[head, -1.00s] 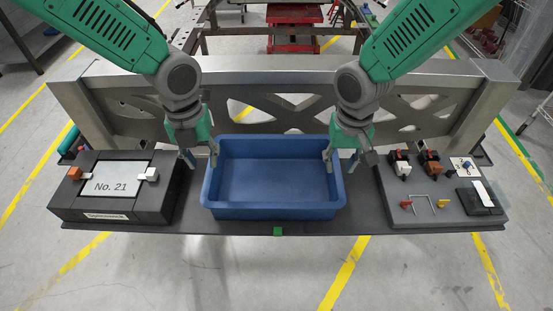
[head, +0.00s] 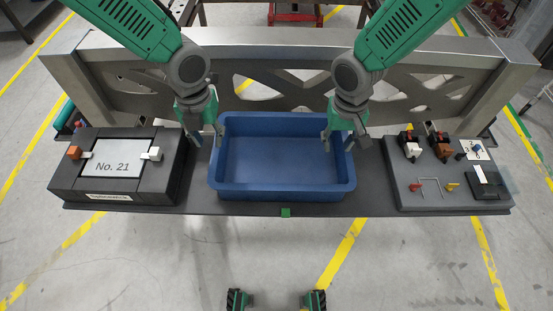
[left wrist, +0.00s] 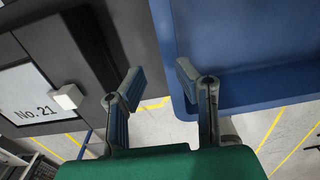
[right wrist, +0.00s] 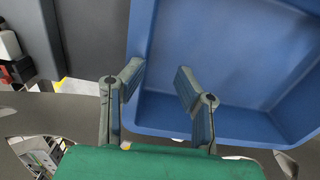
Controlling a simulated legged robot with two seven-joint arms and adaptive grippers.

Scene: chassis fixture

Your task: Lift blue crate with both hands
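The blue crate (head: 285,191) sits upright and empty on the grey shelf in front of me, in the middle of the head view. My left gripper (head: 207,136) is open at the crate's left wall. In the left wrist view, one finger is over the crate (left wrist: 250,90) and the other is outside it, with a gap between the tips (left wrist: 158,82). My right gripper (head: 338,138) is open at the right wall. In the right wrist view, its spread fingers (right wrist: 158,80) lie either side of the crate's rim (right wrist: 138,40). Contact with the walls is unclear.
A dark fixture with a "No. 21" plate (head: 118,168) stands left of the crate. A grey board (head: 440,200) with small connectors and handles lies to the right. A metal beam with cutouts (head: 270,60) runs behind. A green marker (head: 286,212) is at the shelf's front edge.

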